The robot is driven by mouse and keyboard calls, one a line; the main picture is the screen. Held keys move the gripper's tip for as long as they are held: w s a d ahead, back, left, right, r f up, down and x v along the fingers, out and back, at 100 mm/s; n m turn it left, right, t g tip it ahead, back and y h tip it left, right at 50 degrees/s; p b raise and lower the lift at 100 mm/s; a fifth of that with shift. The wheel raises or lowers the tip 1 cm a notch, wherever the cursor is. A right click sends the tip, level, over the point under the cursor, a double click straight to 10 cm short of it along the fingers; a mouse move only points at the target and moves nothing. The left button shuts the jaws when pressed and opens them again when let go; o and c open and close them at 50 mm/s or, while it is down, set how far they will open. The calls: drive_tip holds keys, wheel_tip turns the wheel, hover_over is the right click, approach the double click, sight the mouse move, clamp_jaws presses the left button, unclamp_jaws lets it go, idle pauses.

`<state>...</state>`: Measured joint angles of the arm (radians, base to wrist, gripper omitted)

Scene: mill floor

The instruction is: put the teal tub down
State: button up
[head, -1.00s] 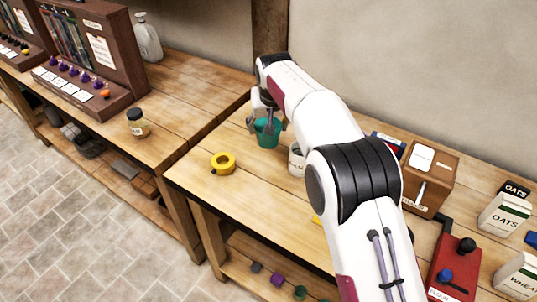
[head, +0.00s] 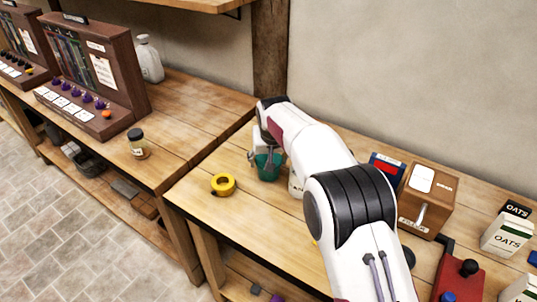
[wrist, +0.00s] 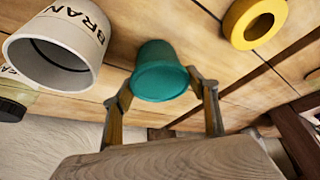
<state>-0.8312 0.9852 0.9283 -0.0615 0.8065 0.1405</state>
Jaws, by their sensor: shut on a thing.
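The teal tub (head: 267,167) is upright at the left part of the right-hand bench, behind and right of a yellow ring (head: 223,184). My gripper (head: 264,160) is shut on it, with one finger on each side. In the wrist view the tub (wrist: 160,72) sits between the two fingertips (wrist: 162,82). I cannot tell whether its base touches the bench (head: 215,208). My arm hides part of the bench to the right of the tub.
A pale cup marked BRAN (wrist: 60,45) stands close beside the tub, partly behind my arm in the head view (head: 296,186). The yellow ring (wrist: 254,20) lies on the other side. A wooden box (head: 427,200) and oats cartons (head: 508,235) stand further right. Bench front-left is clear.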

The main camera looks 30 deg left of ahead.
drive_tip(key=shift+f, duration=0.2)
idle(0.3)
drive_tip(key=o, duration=1.2)
drive_tip(key=shift+o, duration=0.2)
drive_tip(key=shift+v, duration=1)
drive_tip(key=v, duration=1)
drive_tip(key=shift+r, duration=0.15)
